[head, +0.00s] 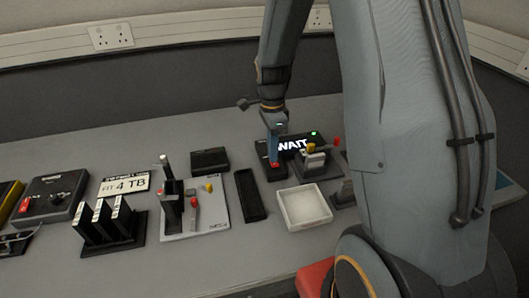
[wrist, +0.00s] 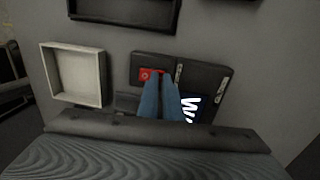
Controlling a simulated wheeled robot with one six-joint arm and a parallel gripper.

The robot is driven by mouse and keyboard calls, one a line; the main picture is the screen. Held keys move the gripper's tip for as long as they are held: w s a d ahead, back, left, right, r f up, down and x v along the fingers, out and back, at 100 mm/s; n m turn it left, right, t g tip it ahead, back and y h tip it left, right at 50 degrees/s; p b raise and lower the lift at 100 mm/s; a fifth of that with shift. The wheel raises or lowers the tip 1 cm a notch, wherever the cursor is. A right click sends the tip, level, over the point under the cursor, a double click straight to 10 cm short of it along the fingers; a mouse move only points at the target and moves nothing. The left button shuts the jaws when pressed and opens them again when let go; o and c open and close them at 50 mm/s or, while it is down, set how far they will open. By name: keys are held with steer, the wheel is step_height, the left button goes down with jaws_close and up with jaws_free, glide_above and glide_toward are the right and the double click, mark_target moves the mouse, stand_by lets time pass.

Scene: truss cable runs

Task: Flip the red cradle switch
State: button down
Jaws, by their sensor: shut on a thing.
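The red cradle switch (head: 275,165) sits on a black cradle (head: 275,174) at the back right of the bench. In the wrist view the red switch (wrist: 146,75) has a pale round mark and is partly covered by my fingers. My gripper (head: 273,158) points down at it, its blue-grey fingers close together and shut on the switch. The wrist view shows my gripper (wrist: 163,77) over the switch's right part. A display (head: 293,144) behind the cradle reads "WAIT", with a small green light at its right.
A white open tray (head: 304,222) lies in front of the cradle, with a black narrow tray (head: 250,195) to the left. A lever panel (head: 208,225) and black upright modules (head: 103,222) lie farther left.

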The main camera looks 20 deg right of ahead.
steer(key=shift+s+a+f, duration=0.1)
steer(key=shift+s+f, duration=0.35)
steer(key=shift+s, duration=0.1)
steer(key=shift+s+r+p, duration=0.1)
steer(key=shift+s+p, duration=0.4)
steer(key=shift+s, duration=0.1)
steer(key=shift+r+p, duration=0.4)
steer(key=shift+r, duration=0.1)
step_height(320, 180, up, 14)
steer(key=w, duration=0.2)
steer(key=shift+w, duration=0.15)
steer(key=shift+f, duration=0.1)
